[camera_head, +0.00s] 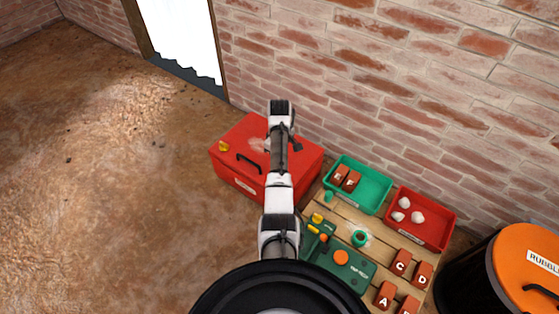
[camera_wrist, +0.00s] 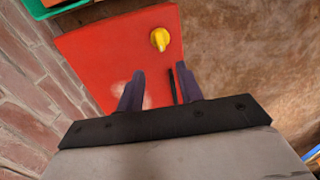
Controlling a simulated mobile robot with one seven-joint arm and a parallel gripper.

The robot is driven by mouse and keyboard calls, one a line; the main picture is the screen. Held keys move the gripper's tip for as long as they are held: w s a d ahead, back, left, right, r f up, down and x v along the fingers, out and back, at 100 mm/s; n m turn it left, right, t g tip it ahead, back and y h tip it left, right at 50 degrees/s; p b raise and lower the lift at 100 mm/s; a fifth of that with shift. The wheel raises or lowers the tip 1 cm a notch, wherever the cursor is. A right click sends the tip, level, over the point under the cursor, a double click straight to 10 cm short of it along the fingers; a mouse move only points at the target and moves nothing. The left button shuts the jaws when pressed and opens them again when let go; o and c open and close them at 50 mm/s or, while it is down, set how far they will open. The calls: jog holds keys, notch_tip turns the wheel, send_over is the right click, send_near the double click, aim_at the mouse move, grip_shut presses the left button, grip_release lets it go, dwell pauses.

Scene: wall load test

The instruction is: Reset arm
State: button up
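My arm reaches out from the bottom of the head view over a red box. My gripper (camera_wrist: 160,88) shows in the wrist view with its two dark fingers apart and nothing between them. In the head view my gripper is partly hidden by the arm, above the red box (camera_head: 232,165). The red box also fills the middle of the wrist view (camera_wrist: 95,55). It has a yellow knob (camera_wrist: 160,39) and a black handle (camera_wrist: 172,86), which lies near the right finger. I cannot tell whether that finger touches it.
A green tray (camera_head: 372,205) holds bricks E and F; a red tray (camera_head: 430,236) holds whitish lumps. Lettered bricks (camera_head: 401,262) and a green test device (camera_head: 358,270) sit on a wooden table (camera_head: 345,212). An orange-lidded rubble bin (camera_head: 510,255) stands right. Brown floor at left is clear.

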jog(key=shift+r, duration=0.3)
